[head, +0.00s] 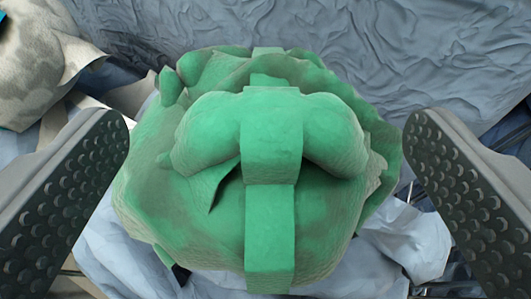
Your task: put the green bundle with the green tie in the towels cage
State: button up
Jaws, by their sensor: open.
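The green bundle (200,215) fills the middle of the head view, a bulky crumpled cloth shape. A green tie (271,150) runs over its top and down its near side as a flat band. My gripper (265,175) is open, with one dark studded finger pad to the left of the bundle and one to the right. A gap shows between the right pad and the bundle. The left pad is close to the bundle's left side, and I cannot tell whether it touches. The towels cage cannot be made out in this view.
A grey-beige mottled cloth bundle (35,75) lies at the upper left. Crumpled blue-grey fabric (300,30) spreads behind the green bundle. Pale bluish cloth (410,240) lies under and beside it at the lower right.

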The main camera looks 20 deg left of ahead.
jog(key=p+v, duration=0.1)
jog(key=v, duration=0.7)
dwell(0.4)
